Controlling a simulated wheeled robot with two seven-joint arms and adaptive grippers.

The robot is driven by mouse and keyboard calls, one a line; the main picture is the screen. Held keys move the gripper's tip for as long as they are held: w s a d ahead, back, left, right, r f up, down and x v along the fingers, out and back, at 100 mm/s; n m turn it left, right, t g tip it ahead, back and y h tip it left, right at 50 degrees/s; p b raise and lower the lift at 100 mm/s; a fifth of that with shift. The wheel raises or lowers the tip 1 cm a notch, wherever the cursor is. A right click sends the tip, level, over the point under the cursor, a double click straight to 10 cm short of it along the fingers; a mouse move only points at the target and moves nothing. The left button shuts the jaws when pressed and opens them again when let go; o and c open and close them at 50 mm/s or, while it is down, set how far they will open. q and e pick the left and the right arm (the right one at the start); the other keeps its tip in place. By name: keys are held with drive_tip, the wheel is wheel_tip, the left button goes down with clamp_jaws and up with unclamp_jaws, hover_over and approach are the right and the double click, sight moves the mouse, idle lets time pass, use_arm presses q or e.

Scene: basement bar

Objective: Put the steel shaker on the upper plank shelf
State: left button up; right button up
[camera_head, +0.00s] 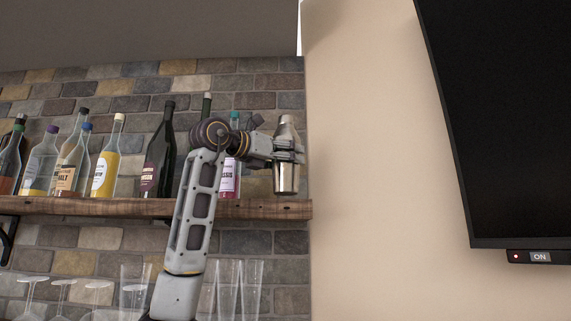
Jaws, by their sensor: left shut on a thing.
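The steel shaker (287,180) is upright at the right end of the upper plank shelf (120,206). Its base is at or just above the plank's surface; I cannot tell whether it touches. My left gripper (289,151) is shut around the shaker's upper body, coming in from its left side. The shaker's domed cap shows above the fingers and its shiny lower body shows below them. My left arm rises from below in front of the shelf and hides part of it. My right gripper is not in view.
Several bottles stand on the shelf to the left, including a dark wine bottle (159,155) and a yellow one (106,165). A pink-labelled bottle (228,184) is close behind my arm. Glasses (252,285) stand below. A wall-mounted screen (510,120) is at right.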

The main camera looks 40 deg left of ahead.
use_arm(q)
drive_tip(key=shift+f, duration=0.7)
drive_tip(key=shift+f, duration=0.1)
drive_tip(key=o, duration=1.2)
